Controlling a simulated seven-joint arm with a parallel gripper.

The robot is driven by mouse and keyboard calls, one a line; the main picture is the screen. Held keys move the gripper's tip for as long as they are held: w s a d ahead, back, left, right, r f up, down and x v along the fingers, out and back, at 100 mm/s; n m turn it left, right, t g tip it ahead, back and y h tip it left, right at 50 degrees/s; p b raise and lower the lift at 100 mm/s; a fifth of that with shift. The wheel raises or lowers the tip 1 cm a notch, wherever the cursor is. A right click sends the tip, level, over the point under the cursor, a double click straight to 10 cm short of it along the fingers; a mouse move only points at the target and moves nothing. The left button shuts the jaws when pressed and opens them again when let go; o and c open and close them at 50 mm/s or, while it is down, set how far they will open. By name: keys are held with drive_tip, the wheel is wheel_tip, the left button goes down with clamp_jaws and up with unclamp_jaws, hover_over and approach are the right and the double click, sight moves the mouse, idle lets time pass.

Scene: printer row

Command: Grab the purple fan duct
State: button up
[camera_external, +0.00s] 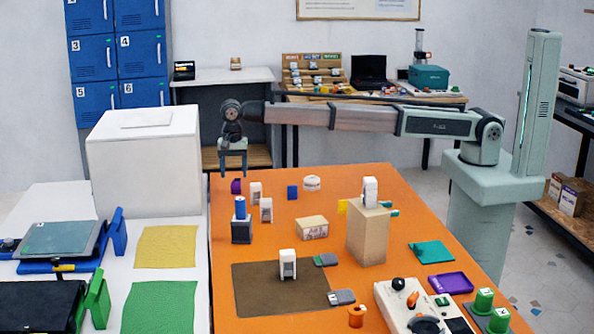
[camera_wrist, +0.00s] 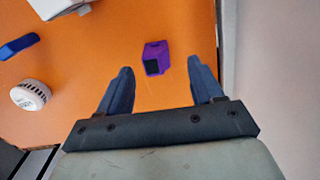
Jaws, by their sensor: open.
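The purple fan duct (camera_external: 236,186) is a small block on the orange table near its far left edge. In the wrist view the purple fan duct (camera_wrist: 157,57) shows a dark opening on its near face. My gripper (camera_external: 232,170) is above the far left part of the table, pointing down. In the wrist view my gripper (camera_wrist: 161,68) has its two blue fingers spread wide with nothing between them. The fan duct appears just past the fingertips, roughly centred between them, and I see no contact.
Small white parts (camera_external: 256,192) stand close to the fan duct. A blue block (camera_external: 292,192) and a round white device (camera_external: 312,183) lie to its right. A large white box (camera_external: 145,165) stands to the left. A cardboard box (camera_external: 367,235) stands mid-table.

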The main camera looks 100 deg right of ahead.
sight(236, 180)
drive_tip(key=shift+s+f, duration=0.15)
drive_tip(key=shift+f, duration=1.15)
drive_tip(key=shift+s+f, duration=0.1)
drive_tip(key=shift+f, duration=1.15)
drive_tip(key=shift+c, duration=0.3)
drive_tip(key=c, duration=1)
drive_tip(key=shift+r, duration=0.1)
